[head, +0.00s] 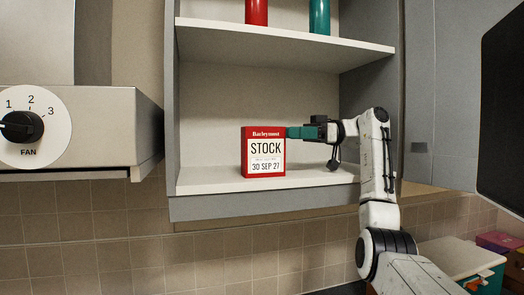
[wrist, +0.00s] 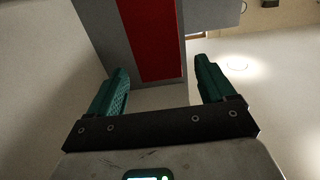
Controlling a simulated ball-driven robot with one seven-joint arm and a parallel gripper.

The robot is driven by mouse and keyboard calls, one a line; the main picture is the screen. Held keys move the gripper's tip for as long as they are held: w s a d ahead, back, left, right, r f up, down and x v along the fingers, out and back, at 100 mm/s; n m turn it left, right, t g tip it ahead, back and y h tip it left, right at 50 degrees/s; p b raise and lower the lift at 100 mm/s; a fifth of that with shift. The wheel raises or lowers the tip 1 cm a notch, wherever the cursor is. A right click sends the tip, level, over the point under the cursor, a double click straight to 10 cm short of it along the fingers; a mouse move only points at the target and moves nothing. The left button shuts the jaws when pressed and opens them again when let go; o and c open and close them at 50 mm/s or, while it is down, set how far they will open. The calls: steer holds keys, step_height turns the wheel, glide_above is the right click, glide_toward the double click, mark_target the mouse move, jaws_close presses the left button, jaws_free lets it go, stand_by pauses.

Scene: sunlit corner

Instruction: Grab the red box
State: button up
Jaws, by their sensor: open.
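The red box (head: 264,152) stands upright on the lower shelf of an open cabinet; its white label reads "STOCK" and "30 SEP 27". My gripper (head: 290,132) reaches in from the right, its teal fingertips at the box's upper right side. My gripper (wrist: 160,80) is open, one teal finger on each side, with a visible gap on the right. Whether a finger touches the box is unclear.
The upper shelf (head: 280,42) holds a red cylinder (head: 256,12) and a teal cylinder (head: 319,16). The lower shelf (head: 215,184) is bare left of the box. A range hood (head: 110,115) with a fan dial is at left. A cabinet door (head: 440,110) stands open at right.

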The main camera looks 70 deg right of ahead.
mark_target(243, 132)
steer(key=shift+p+x, duration=0.8)
steer(key=shift+x, duration=3)
steer(key=c, duration=1.2)
steer(key=shift+r, duration=0.1)
steer(key=shift+c, duration=0.2)
